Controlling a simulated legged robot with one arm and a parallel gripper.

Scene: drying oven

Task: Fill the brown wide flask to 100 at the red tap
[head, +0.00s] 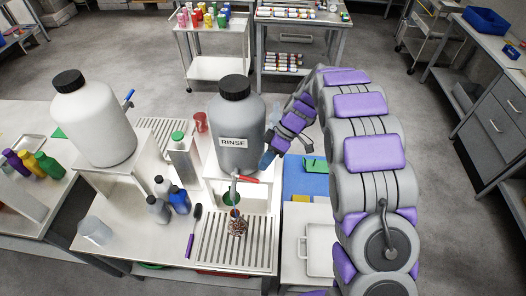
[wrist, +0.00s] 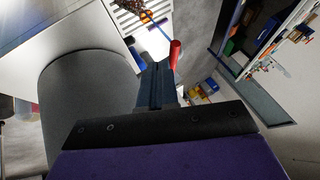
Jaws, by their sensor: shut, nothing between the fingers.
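The grey tank labelled RINSE (head: 240,125) stands on a white stand. Its tap has a red lever (head: 248,178), pointing to the right in the head view; the lever also shows in the wrist view (wrist: 175,52). A small brown patterned vessel (head: 237,227), seemingly the brown flask, stands on the slatted drip grate below the tap. Its level and marks are too small to read. My gripper (head: 267,160) is shut and empty beside the tank, close to the red lever. In the wrist view, the lever lies just beyond the gripper's fingertips (wrist: 158,72); I cannot tell whether they touch.
A white tank (head: 92,120) with a blue tap lever (head: 128,98) stands to the left. Grey and blue bottles (head: 180,200), a purple-handled brush (head: 192,232) and a clear beaker (head: 95,230) are left of the grate. A white tray (head: 318,250) lies to the right.

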